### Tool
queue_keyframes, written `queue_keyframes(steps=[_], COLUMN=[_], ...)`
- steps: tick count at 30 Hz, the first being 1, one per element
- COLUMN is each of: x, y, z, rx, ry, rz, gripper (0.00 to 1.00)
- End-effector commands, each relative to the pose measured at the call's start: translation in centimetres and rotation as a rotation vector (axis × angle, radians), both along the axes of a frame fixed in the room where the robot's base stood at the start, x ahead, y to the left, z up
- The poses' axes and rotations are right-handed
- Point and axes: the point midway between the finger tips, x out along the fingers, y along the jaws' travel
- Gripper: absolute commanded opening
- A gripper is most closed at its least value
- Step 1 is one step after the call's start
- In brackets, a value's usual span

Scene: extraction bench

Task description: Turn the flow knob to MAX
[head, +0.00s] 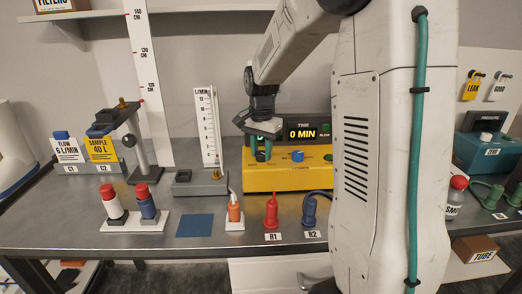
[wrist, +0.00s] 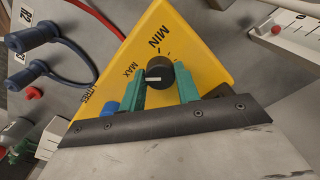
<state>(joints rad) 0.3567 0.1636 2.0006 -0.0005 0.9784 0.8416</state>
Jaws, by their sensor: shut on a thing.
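The flow knob (wrist: 160,70) is a round black knob on the top of a yellow pump box (wrist: 185,40). It stands between the green fingers of my gripper (wrist: 162,82), which is shut on it. The white mark on the knob points left in the wrist view, toward the MAX label; the MIN label is above the knob. In the head view my gripper (head: 262,146) is over the left part of the yellow box (head: 285,180), and its fingers largely hide the knob there.
A blue knob (head: 298,156) sits right of my gripper, below a display (head: 302,133) reading 0 MIN. A flow tube stand (head: 207,125) is at left. Red R1 (head: 271,211) and blue R2 (head: 309,212) connectors stand in front.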

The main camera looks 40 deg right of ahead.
Motion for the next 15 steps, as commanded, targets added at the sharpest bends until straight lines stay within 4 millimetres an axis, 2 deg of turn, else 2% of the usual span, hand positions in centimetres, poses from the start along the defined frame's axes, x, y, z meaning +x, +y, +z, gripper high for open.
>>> queue_keyframes(steps=[8,9,11,15], x=[0.28,0.28,0.27,0.16], y=[-0.03,-0.03,-0.03,-0.05], z=[0.28,0.29,0.27,0.17], rx=[-0.003,-0.003,-0.003,-0.001], ry=[-0.01,-0.01,-0.01,-0.006], rz=[-0.001,-0.001,-0.001,-0.001], gripper=[0.09,0.35,0.52,0.54])
